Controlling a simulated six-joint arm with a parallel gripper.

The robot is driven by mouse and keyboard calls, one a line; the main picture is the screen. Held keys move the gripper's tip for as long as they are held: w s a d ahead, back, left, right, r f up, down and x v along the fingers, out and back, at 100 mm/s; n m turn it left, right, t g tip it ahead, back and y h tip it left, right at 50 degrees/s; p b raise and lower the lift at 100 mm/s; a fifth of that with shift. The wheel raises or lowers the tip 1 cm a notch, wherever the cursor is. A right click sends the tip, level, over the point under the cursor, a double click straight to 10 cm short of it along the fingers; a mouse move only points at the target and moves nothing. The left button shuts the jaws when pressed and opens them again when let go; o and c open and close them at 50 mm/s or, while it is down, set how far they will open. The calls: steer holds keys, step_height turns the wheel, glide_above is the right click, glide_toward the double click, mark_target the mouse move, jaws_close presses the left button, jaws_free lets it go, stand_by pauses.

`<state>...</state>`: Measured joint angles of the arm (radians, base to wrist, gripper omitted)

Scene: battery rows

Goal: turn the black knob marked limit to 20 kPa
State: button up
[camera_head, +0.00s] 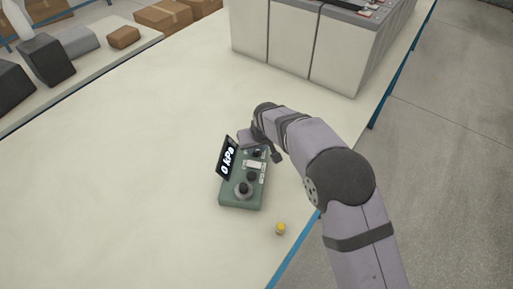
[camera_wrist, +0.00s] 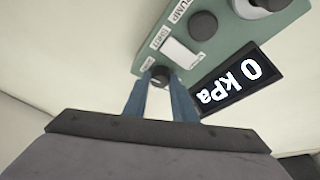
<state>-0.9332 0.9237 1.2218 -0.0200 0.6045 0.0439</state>
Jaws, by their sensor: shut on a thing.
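A green control box (camera_head: 232,199) sits on the table with a tilted black display (camera_head: 228,158) that reads 0 kPa. The display also shows in the wrist view (camera_wrist: 236,80). In the wrist view, a small black knob (camera_wrist: 159,73) is at the box's near end, beside a small white label (camera_wrist: 147,63) too small to read surely. My gripper (camera_wrist: 160,84) has its two blue fingers shut on this knob, one on each side. In the head view my wrist covers much of that end of the box.
On the same box are another black knob (camera_wrist: 203,25), a white rectangular part (camera_wrist: 179,53) and a larger round knob (camera_head: 243,190). A small yellow item (camera_head: 280,228) lies near the table edge. Large white battery cases (camera_head: 290,48) stand behind. The table (camera_head: 130,180) is clear to the left.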

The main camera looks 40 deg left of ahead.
steer(key=shift+m, duration=0.3)
steer(key=o, duration=1)
steer(key=shift+r, duration=0.1)
steer(key=shift+b+v, duration=1.05)
steer(key=shift+v, duration=2.5)
steer(key=shift+s, duration=0.1)
